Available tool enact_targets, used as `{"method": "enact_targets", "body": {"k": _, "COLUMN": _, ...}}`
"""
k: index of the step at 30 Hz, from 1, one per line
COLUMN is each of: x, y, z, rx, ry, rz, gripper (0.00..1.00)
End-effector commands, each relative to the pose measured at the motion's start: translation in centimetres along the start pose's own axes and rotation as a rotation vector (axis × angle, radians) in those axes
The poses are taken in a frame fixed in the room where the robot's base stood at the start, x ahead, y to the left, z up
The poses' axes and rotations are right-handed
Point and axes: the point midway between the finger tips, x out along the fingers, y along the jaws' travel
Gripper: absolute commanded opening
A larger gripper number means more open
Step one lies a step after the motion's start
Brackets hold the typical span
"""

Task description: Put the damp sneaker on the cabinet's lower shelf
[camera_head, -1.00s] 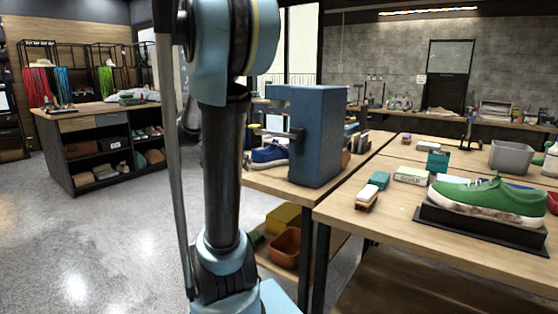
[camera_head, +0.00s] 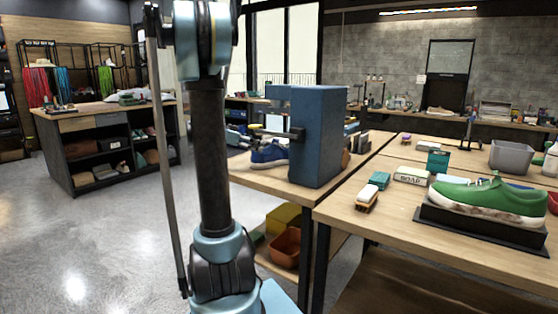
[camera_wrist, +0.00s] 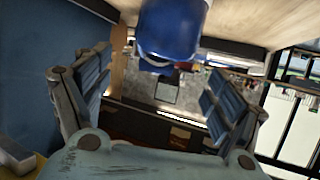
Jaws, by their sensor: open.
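A blue sneaker (camera_head: 268,155) with a pale sole sits on the wooden table beside a blue cabinet (camera_head: 318,137). The cabinet's inside and its shelves are not visible from the head camera. In the wrist view the blue sneaker (camera_wrist: 170,32) appears at the top, just beyond the fingertips. My gripper (camera_wrist: 158,65) is open, its two padded fingers apart with nothing held between them. A blue wall (camera_wrist: 40,70) lies close along the left of that view. I cannot tell by look which sneaker is damp. A green sneaker (camera_head: 490,198) with a dirty sole rests on a black stand.
The right table (camera_head: 400,226) holds a brush (camera_head: 367,198), small boxes (camera_head: 410,175) and a grey bin (camera_head: 510,157). An orange bin (camera_head: 286,248) and a yellow box (camera_head: 284,218) sit below the sneaker's table. A dark shelf unit stands at left. The grey floor (camera_head: 110,235) is open.

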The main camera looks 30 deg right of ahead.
Motion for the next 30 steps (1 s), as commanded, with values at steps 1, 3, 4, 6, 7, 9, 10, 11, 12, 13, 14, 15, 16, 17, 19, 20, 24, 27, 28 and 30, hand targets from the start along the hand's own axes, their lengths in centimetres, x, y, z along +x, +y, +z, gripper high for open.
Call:
{"method": "enact_targets", "body": {"k": 1, "x": 1.0, "y": 0.1, "z": -0.1, "rx": 0.001, "ry": 0.0, "rz": 0.004, "gripper": 0.86}}
{"method": "enact_targets", "body": {"k": 3, "x": 2.2, "y": 0.1, "z": -0.1, "rx": 0.002, "ry": 0.0, "rz": 0.003, "gripper": 0.86}}
{"method": "enact_targets", "body": {"k": 4, "x": 2.8, "y": 0.1, "z": -0.1, "rx": 0.002, "ry": 0.0, "rz": 0.004, "gripper": 0.86}}
{"method": "enact_targets", "body": {"k": 6, "x": 3.9, "y": 0.1, "z": -0.1, "rx": 0.001, "ry": 0.0, "rz": 0.003, "gripper": 0.86}}
{"method": "enact_targets", "body": {"k": 7, "x": 4.5, "y": 0.1, "z": -0.1, "rx": 0.001, "ry": 0.0, "rz": 0.004, "gripper": 0.86}}
{"method": "enact_targets", "body": {"k": 9, "x": 5.5, "y": 0.0, "z": -0.1, "rx": 0.0, "ry": 0.0, "rz": 0.002, "gripper": 0.86}}
{"method": "enact_targets", "body": {"k": 10, "x": 5.8, "y": 0.0, "z": -0.1, "rx": 0.001, "ry": -0.001, "rz": 0.002, "gripper": 0.86}}
{"method": "enact_targets", "body": {"k": 11, "x": 6.2, "y": 0.1, "z": -0.1, "rx": 0.001, "ry": -0.001, "rz": 0.003, "gripper": 0.86}}
{"method": "enact_targets", "body": {"k": 12, "x": 6.5, "y": 0.1, "z": 0.0, "rx": 0.001, "ry": -0.001, "rz": 0.002, "gripper": 0.86}}
{"method": "enact_targets", "body": {"k": 13, "x": 6.7, "y": 0.0, "z": 0.0, "rx": 0.0, "ry": -0.001, "rz": 0.001, "gripper": 0.86}}
{"method": "enact_targets", "body": {"k": 14, "x": 6.9, "y": 0.0, "z": 0.0, "rx": 0.0, "ry": -0.001, "rz": 0.001, "gripper": 0.86}}
{"method": "enact_targets", "body": {"k": 15, "x": 7.1, "y": 0.0, "z": 0.0, "rx": 0.0, "ry": -0.001, "rz": 0.0, "gripper": 0.86}}
{"method": "enact_targets", "body": {"k": 16, "x": 7.2, "y": 0.0, "z": 0.0, "rx": 0.0, "ry": -0.001, "rz": 0.0, "gripper": 0.86}}
{"method": "enact_targets", "body": {"k": 17, "x": 7.2, "y": 0.0, "z": -0.1, "rx": 0.0, "ry": -0.001, "rz": 0.0, "gripper": 0.86}}
{"method": "enact_targets", "body": {"k": 19, "x": 7.5, "y": 0.0, "z": -0.1, "rx": 0.0, "ry": -0.001, "rz": 0.0, "gripper": 0.86}}
{"method": "enact_targets", "body": {"k": 20, "x": 7.6, "y": 0.0, "z": -0.1, "rx": 0.0, "ry": -0.001, "rz": 0.001, "gripper": 0.86}}
{"method": "enact_targets", "body": {"k": 24, "x": 9.0, "y": -0.2, "z": -0.5, "rx": 0.0, "ry": -0.001, "rz": 0.002, "gripper": 0.86}}
{"method": "enact_targets", "body": {"k": 27, "x": 10.4, "y": -0.3, "z": -0.8, "rx": 0.001, "ry": -0.002, "rz": 0.003, "gripper": 0.86}}
{"method": "enact_targets", "body": {"k": 28, "x": 10.8, "y": -0.3, "z": -0.8, "rx": 0.001, "ry": -0.002, "rz": 0.002, "gripper": 0.86}}
{"method": "enact_targets", "body": {"k": 30, "x": 11.7, "y": -0.3, "z": -0.8, "rx": 0.001, "ry": -0.001, "rz": 0.002, "gripper": 0.86}}
